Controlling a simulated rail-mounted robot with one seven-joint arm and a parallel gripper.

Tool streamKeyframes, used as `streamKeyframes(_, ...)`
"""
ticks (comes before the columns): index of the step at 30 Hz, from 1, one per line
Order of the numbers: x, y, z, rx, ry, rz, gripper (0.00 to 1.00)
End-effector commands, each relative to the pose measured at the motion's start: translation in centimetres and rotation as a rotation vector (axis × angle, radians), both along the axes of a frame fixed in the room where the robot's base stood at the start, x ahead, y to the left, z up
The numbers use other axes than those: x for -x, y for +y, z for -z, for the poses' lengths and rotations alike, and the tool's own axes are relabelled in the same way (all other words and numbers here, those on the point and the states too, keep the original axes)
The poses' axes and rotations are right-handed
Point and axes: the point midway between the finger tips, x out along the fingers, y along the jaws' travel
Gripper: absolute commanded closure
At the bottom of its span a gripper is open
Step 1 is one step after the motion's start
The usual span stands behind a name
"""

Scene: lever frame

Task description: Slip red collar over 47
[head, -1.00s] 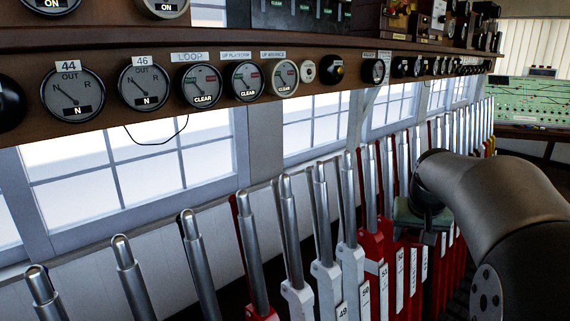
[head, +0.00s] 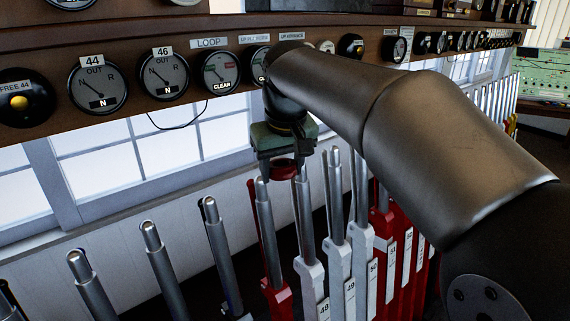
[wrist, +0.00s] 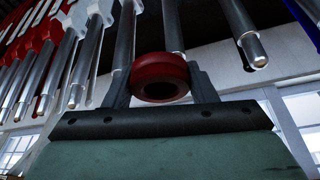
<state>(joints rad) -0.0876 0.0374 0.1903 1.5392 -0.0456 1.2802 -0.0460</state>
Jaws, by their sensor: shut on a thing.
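The red collar (head: 285,168) is a thick ring held between the fingers of my gripper (head: 284,166), its hole showing in the wrist view (wrist: 160,90). My gripper is shut on it, one finger on each side (wrist: 160,76). In the head view the collar appears just above the lever tops, between a red-based lever (head: 270,240) and the white-based lever marked 48 (head: 308,240). The red-based lever stands directly left of 48, where 47 would be; its own number is not readable. The collar is on no lever, and its exact depth is unclear.
Steel levers stand close on both sides, including the lever marked 49 (head: 337,225) and a plain one (head: 220,255) to the left. A shelf with round dials (head: 221,72) runs above and behind my gripper. Windows (head: 150,160) are behind.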

Motion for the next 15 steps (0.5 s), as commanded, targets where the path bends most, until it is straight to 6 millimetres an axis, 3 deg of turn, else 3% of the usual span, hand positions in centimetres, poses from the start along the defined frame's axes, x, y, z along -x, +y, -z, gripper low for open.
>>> streamKeyframes(15,-4.0,2.8,1.2,0.001,0.002,0.000,0.69)
